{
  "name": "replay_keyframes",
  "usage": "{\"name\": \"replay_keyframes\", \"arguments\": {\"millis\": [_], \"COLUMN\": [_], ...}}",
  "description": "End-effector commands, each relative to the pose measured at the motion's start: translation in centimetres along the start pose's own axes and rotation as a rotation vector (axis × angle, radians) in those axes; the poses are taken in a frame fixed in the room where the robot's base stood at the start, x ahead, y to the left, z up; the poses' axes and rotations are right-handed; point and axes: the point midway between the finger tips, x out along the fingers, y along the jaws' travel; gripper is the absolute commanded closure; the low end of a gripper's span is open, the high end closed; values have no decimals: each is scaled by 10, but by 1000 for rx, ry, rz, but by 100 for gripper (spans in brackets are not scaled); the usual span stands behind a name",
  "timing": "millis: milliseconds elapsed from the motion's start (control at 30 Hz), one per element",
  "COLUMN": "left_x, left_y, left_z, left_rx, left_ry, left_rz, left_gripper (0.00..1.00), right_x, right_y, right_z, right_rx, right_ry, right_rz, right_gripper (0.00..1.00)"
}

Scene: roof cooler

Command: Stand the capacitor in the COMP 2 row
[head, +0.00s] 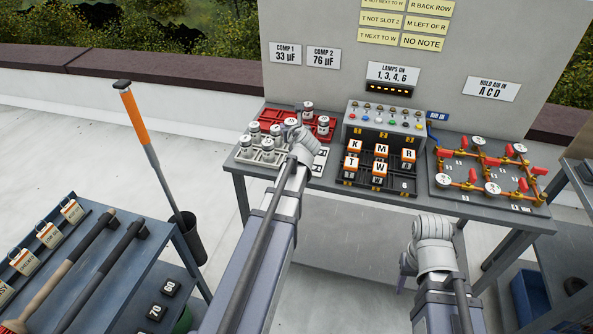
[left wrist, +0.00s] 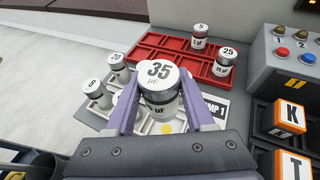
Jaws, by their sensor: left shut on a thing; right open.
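My left gripper (left wrist: 158,105) is shut on a white-topped capacitor marked 35 µF (left wrist: 160,75). It holds it upright over the pale tray (left wrist: 104,114); whether its base touches the tray is hidden. A label ending in "MP 1" (left wrist: 214,108) shows just right of it. Capacitors marked 8 (left wrist: 94,92) and 20 (left wrist: 118,68) stand left of it in the pale tray. Capacitors marked 5 (left wrist: 199,38) and 25 (left wrist: 223,64) stand in the red tray (left wrist: 160,50). In the head view my left gripper (head: 300,145) hides part of the trays. My right gripper (head: 410,260) is open, in front of the bench.
Wall signs read COMP 1, 33 µF (head: 285,54) and COMP 2, 76 µF (head: 323,57). A lamp panel (head: 385,118) and a rack of letter blocks (head: 380,170) stand right of the trays. A pipe-and-gauge board (head: 485,175) lies further right.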

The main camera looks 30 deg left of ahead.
Motion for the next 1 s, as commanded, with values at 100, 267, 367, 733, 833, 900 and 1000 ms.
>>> {"name": "replay_keyframes", "arguments": {"millis": [100, 267, 367, 733, 833, 900, 1000], "left_x": [2, 9, 15, 25, 26, 29, 34], "left_y": [0, 0, 0, 0, 0, 0, 0], "left_z": [-4, -20, -35, -58, -62, -68, -80], "left_rx": [0, 0, 0, 0, 0, 0, 0], "left_ry": [0, 0, 0, 0, 0, 0, 0], "left_rz": [0, 0, 0, 0, 0, 0, 0], "left_gripper": [100, 100, 100, 100, 100, 100, 100], "right_x": [4, 22, 38, 63, 67, 73, 86], "right_y": [-1, -2, -4, -6, -6, -7, -8], "right_z": [0, -2, -2, -4, -4, -4, -5], "right_rx": [0, 0, 0, 0, 0, 0, -1], "right_ry": [0, 0, 0, 0, 0, 0, 0], "right_rz": [0, 0, 0, 0, 0, 0, 0], "right_gripper": [50, 50, 50, 50, 50, 50, 50]}}
